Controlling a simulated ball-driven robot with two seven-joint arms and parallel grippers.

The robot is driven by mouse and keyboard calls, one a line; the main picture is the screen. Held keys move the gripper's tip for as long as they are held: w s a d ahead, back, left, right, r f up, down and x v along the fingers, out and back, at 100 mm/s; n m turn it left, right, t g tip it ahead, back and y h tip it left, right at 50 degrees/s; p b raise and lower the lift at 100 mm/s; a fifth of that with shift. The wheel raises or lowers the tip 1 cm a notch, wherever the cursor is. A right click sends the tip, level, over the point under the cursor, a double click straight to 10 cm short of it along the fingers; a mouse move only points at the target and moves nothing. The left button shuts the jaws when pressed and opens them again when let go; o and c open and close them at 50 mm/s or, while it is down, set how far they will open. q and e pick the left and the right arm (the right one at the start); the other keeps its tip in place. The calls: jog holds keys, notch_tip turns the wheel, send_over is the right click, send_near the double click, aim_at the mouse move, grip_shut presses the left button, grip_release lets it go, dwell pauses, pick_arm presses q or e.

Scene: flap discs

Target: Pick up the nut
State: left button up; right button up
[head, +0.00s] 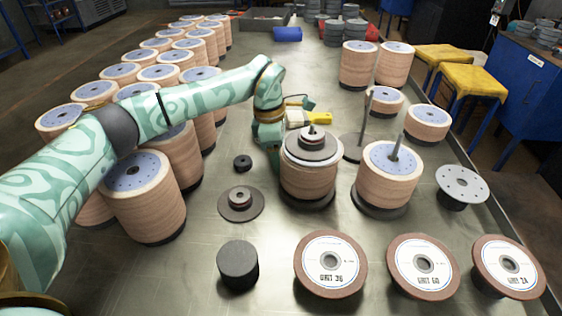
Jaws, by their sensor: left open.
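A small dark round nut (242,162) with a hole lies flat on the metal table, left of the middle. My left gripper (273,160) points down just to its right, apart from it, close to the left side of a stack of tan flap discs (308,180). The gripper is open; its fingertips are partly hidden and I see nothing held. A dark flange with a raised hub (240,201) lies on the table in front of the nut. Another dark flange (311,145) sits on top of the disc stack, around a spindle. My right gripper is not in view.
Another disc stack (390,178) stands on a spindle to the right. Rows of disc stacks (147,195) fill the left side, under my arm. A black cylinder (238,266) and labelled discs (331,264) line the front.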

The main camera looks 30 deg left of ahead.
pick_arm(q)
jog(key=shift+w+d, duration=0.1)
jog(key=shift+d, duration=0.05)
jog(key=c, duration=1)
jog(key=shift+r, duration=0.1)
jog(key=shift+c, duration=0.4)
